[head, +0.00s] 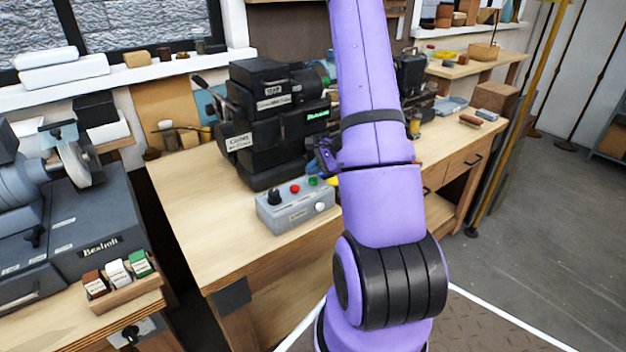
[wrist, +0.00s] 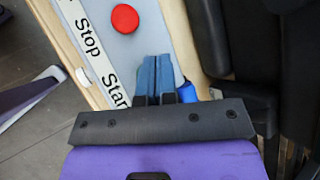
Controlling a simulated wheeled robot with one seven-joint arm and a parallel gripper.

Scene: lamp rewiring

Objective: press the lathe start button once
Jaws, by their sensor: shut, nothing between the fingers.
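The grey control box (head: 297,212) stands on the bench in front of the lathe. On its top are a black knob (head: 274,196), a red button (head: 295,189) and a green button (head: 313,181). My gripper (head: 325,158) is close to the green-button end, partly hidden by my arm. In the wrist view, the red button (wrist: 125,18) shows by the "Stop" label (wrist: 88,38). My blue fingertips (wrist: 155,64) are together and empty, beside the "Start" label (wrist: 116,88).
The dark lathe (head: 270,115) stands close behind the box. The wooden bench (head: 205,215) is clear left of the box. A grey grinder (head: 65,165) and a rack of small blocks (head: 120,290) stand on the bench at left.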

